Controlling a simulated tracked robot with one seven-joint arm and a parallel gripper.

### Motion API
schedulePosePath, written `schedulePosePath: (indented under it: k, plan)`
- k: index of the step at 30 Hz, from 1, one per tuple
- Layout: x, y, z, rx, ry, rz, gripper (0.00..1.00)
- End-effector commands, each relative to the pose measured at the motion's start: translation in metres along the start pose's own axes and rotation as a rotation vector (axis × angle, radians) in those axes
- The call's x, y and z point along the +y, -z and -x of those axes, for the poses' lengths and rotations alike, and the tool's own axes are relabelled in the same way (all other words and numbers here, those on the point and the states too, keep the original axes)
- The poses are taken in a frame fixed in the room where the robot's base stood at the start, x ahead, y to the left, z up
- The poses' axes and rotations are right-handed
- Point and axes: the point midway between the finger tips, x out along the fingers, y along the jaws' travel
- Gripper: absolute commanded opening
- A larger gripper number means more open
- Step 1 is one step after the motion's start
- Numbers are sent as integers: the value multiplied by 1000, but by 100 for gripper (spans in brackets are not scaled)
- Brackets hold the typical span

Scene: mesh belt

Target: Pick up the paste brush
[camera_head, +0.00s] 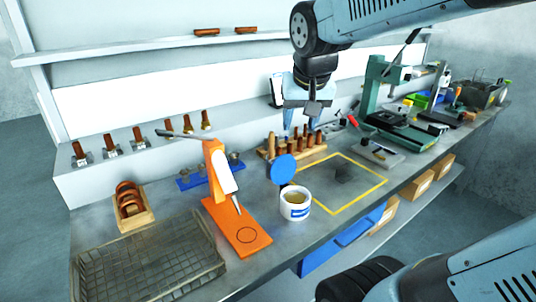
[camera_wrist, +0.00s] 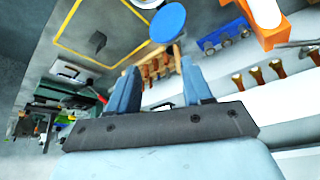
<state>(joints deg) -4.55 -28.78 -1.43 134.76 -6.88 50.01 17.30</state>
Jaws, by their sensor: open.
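My gripper (camera_head: 298,130) is open and points down above the back of the bench, over a wooden rack (camera_head: 306,151) of brown-handled tools. In the wrist view its two blue-grey fingers (camera_wrist: 161,70) are apart with nothing held. A pale wooden handle (camera_head: 271,145) stands upright at the rack's left end, taller than its neighbours. It also shows between the fingertips in the wrist view (camera_wrist: 177,57), farther off. It may be the paste brush; its bristles cannot be made out.
An orange stand (camera_head: 216,174) rises left of the pot. A blue tool holder (camera_head: 196,178) is behind it, and a wire-mesh tray (camera_head: 148,262) at front left. A green machine (camera_head: 377,88) stands right. The yellow-outlined area (camera_head: 352,207) is mostly clear.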

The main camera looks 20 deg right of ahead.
Motion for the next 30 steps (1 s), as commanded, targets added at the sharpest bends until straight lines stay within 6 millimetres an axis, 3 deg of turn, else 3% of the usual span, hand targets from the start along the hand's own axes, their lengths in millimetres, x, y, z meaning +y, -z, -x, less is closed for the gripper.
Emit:
schedulePosePath:
  k: [9,15,23,30]
  plan:
    - [-28,79,-50,-35,-81,-156,50]
    - [-43,110,-77,-36,-119,-224,50]
    - [-49,121,-97,-34,-135,-254,50]
    - [-43,118,-136,-37,-136,-255,50]
